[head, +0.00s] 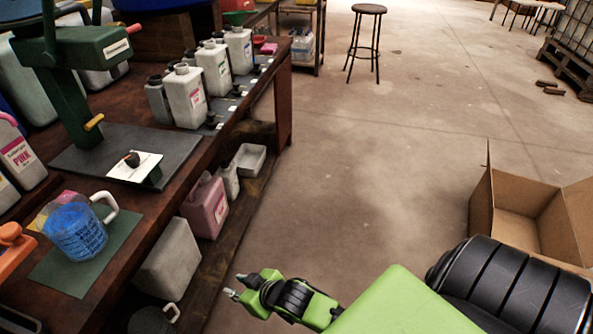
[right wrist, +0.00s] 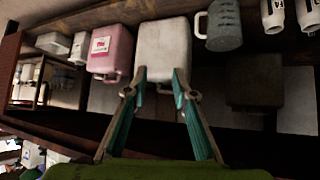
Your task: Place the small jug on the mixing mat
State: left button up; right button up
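A clear jug (head: 75,228) with blue contents and a white handle stands upright on a green mat (head: 107,251) on the bench. A grey jug (right wrist: 224,27) with a white handle is on the lower shelf; it is partly seen in the head view (head: 152,320). I cannot tell which jug is the small one. A dark grey mat (head: 80,158) lies under the green stand. My right gripper (head: 237,286) is open and empty, right of the shelf. In the right wrist view its fingers (right wrist: 160,75) point at a white canister (right wrist: 163,52). My left gripper is out of view.
The wooden bench (head: 150,205) overhangs the shelf, which also holds a pink canister (head: 205,206) and a white tray (head: 250,160). Several labelled bottles (head: 186,98) line the bench. A cardboard box (head: 530,212) stands at right. The floor between is clear.

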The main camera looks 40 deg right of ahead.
jog(key=s+d+f+g+h, duration=0.1)
jog(key=s+f+g, duration=0.2)
jog(key=s+f, duration=0.4)
jog(key=s+d+f+g+h, duration=0.1)
jog(key=s+f+g, duration=0.3)
jog(key=s+f, duration=0.4)
jog(key=s+d, duration=0.1)
jog(key=s, duration=0.4)
jog(key=shift+s+f+m, duration=0.15)
jog(key=shift+s+m, duration=0.25)
